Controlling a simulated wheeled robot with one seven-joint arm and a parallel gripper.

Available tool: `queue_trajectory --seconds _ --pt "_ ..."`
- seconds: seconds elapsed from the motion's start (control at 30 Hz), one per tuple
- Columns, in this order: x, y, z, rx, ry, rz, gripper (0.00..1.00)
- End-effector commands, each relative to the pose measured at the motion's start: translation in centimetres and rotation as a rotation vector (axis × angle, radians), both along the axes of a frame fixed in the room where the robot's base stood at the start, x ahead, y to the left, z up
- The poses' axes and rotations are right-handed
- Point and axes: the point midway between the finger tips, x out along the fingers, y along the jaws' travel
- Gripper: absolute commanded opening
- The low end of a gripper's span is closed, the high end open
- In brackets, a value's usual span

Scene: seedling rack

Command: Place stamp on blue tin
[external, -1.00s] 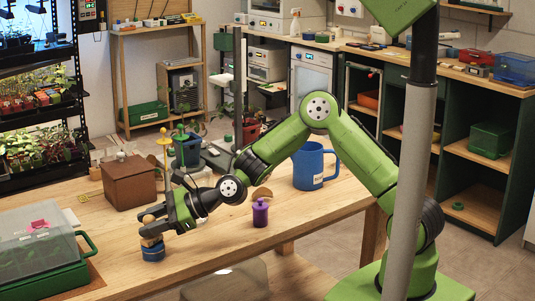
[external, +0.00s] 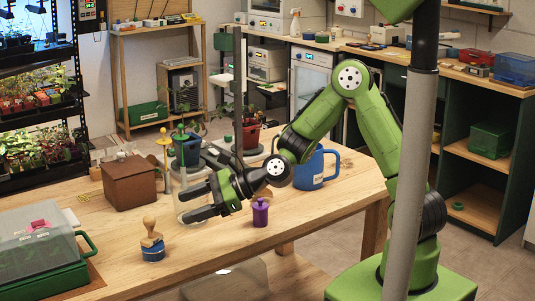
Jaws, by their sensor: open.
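The stamp (external: 150,232), with a round wooden knob and a wooden base, stands upright on top of the small round blue tin (external: 153,254) near the front of the wooden table. My gripper (external: 183,206) is open and empty. It is behind and to the right of the stamp in the picture, apart from it, with its fingers pointing left.
A brown box (external: 129,184) stands behind the stamp. A purple jar (external: 260,213) and a blue mug (external: 313,169) stand to the right. A green case with a clear lid (external: 40,247) is at the left. The tabletop in front of my gripper is clear.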

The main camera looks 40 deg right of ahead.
Motion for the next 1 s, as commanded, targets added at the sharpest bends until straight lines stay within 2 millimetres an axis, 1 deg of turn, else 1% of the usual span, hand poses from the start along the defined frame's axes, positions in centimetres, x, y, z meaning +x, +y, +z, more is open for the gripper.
queue_trajectory --seconds 0.03,0.1,0.43,0.5,0.57,0.67,0.7,0.77,0.8,0.83,0.87,0.9,0.93,0.97,1.0 --pt "-0.2 -0.5 0.3 -0.001 -0.001 -0.002 0.61" --pt "-0.5 -0.8 0.4 0.0 0.0 -0.001 0.61" --pt "-0.5 -0.9 0.3 -0.003 -0.003 0.001 0.61" --pt "-0.6 -1.3 0.4 -0.052 -0.042 0.019 0.61" --pt "-0.9 -2.4 0.4 -0.165 -0.125 0.064 0.61" --pt "-1.5 -6.4 0.8 -0.493 -0.341 0.195 0.61" --pt "-1.8 -8.7 1.2 -0.646 -0.426 0.257 0.61" --pt "-2.6 -12.4 2.0 -0.87 -0.532 0.357 0.61" --pt "-3.3 -15.0 2.9 -1.015 -0.59 0.427 0.61" --pt "-4.1 -17.1 3.6 -1.119 -0.625 0.481 0.61" --pt "-5.0 -19.1 4.3 -1.217 -0.651 0.539 0.61" --pt "-6.5 -21.9 5.4 -1.337 -0.678 0.618 0.61" --pt "-7.8 -23.9 6.1 -1.415 -0.69 0.68 0.61" --pt "-9.3 -25.7 6.8 -1.483 -0.699 0.743 0.61" --pt "-11.4 -27.8 7.5 -1.551 -0.705 0.826 0.61"
